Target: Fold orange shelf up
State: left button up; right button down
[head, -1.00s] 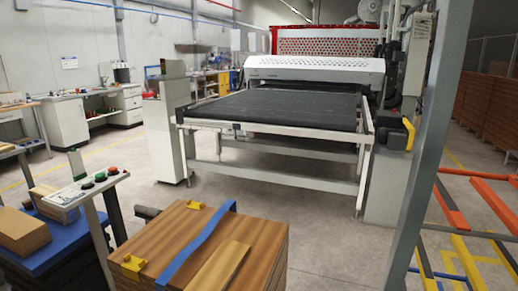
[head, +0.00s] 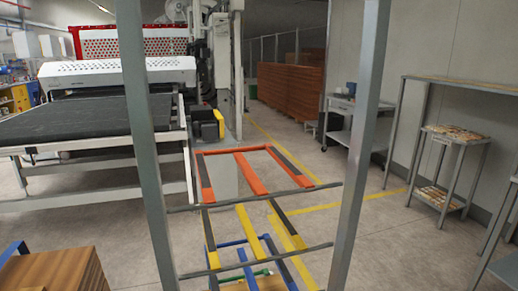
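The orange shelf (head: 250,172) is a flat frame with an orange far edge, orange bars and dark strips. It reaches out roughly level on the far side of a grey rack, between two upright posts, the left one (head: 148,150) and the right one (head: 360,140). A dark crossbar (head: 262,199) runs at its near edge. Below it is a yellow shelf (head: 250,226), and lower still a blue shelf (head: 240,248). Neither of my grippers is in view.
The roller coater (head: 80,125) with its dark conveyor stands at the left. A wood stack (head: 55,272) is at the lower left. Stacked brown boards (head: 291,92) stand at the back. A trolley (head: 350,115) and small table (head: 450,165) are at the right. Grey floor lies between.

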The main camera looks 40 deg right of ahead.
aim_at(306, 186)
jog(key=k+l+u, duration=0.1)
jog(key=l, duration=0.3)
jog(key=k+l+u, duration=0.1)
jog(key=l, duration=0.3)
jog(key=k+l+u, duration=0.1)
jog(key=l, duration=0.3)
jog(key=k+l+u, duration=0.1)
jog(key=l, duration=0.3)
jog(key=k+l+u, duration=0.1)
jog(key=l, duration=0.25)
jog(key=k+l+u, duration=0.25)
jog(key=k+l, duration=0.2)
jog(key=l, duration=0.25)
jog(key=l+u, duration=0.2)
jog(key=l, duration=0.45)
jog(key=l+u, duration=0.25)
jog(key=l, duration=0.4)
jog(key=k+l+u, duration=0.2)
jog(key=l, duration=0.4)
jog(key=i, duration=0.05)
